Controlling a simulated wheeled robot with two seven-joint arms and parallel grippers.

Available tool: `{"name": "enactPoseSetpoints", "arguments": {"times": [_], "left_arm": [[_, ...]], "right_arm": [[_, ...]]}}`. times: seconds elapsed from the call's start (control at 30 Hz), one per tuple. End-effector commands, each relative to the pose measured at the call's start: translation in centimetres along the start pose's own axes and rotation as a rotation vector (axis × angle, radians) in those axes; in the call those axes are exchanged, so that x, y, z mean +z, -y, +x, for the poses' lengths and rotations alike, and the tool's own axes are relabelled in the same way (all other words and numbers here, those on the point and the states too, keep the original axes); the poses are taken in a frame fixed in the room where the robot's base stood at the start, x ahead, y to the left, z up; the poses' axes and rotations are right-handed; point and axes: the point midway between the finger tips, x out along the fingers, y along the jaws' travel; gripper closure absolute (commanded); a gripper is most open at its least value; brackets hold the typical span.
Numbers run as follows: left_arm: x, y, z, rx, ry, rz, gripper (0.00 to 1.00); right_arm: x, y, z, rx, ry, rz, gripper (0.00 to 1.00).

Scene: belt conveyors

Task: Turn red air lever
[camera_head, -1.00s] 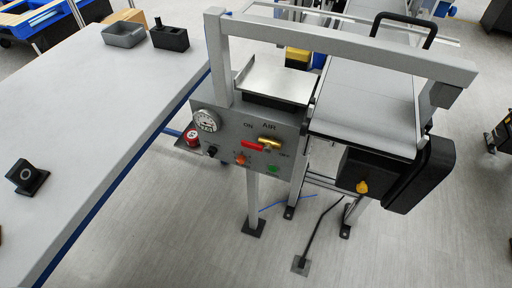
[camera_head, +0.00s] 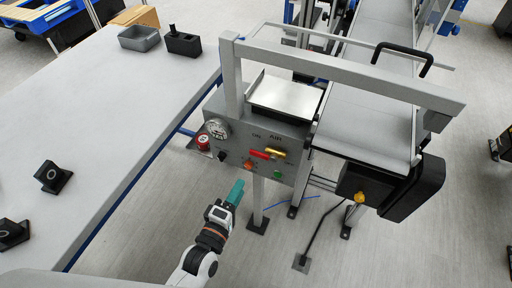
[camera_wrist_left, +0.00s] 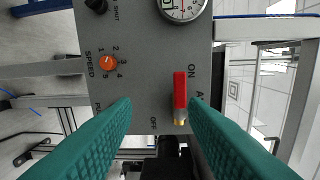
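The red air lever (camera_head: 259,154) is on the grey control panel (camera_head: 238,135), beside a brass fitting (camera_head: 276,152). In the left wrist view the red lever (camera_wrist_left: 180,92) lies along the picture's vertical, its upper end near the word ON. The word OFF is lower left of it. My left gripper (camera_head: 236,189) has teal fingers and is in front of and below the panel, apart from the lever. In the wrist view its fingers (camera_wrist_left: 160,99) are spread, with the lever appearing between the tips, closer to the right one. My right gripper is not in view.
The panel also carries a gauge (camera_head: 217,128), an orange speed knob (camera_head: 248,165), a green button (camera_head: 278,174) and a red button (camera_head: 203,142). A metal frame bar (camera_head: 350,75) crosses above. A white table (camera_head: 100,110) is left, a conveyor (camera_head: 365,125) right.

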Motion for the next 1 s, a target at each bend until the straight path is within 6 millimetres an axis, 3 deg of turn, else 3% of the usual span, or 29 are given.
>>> {"name": "enactPoseSetpoints", "arguments": {"times": [0.03,0.13,0.27,0.7,1.0], "left_arm": [[0.0,1.5,0.0,-0.029,0.001,-0.031,0.60],[0.0,2.6,0.4,-0.054,0.003,-0.061,0.60],[0.1,2.8,1.9,-0.056,0.003,-0.063,0.60],[0.1,3.1,10.2,-0.053,0.003,-0.059,0.60],[0.1,3.1,12.1,-0.052,0.003,-0.060,0.60]], "right_arm": [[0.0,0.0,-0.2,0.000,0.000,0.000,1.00],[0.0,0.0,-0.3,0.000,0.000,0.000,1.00],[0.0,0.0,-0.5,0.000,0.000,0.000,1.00],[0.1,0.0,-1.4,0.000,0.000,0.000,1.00],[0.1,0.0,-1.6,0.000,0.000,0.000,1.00]]}}
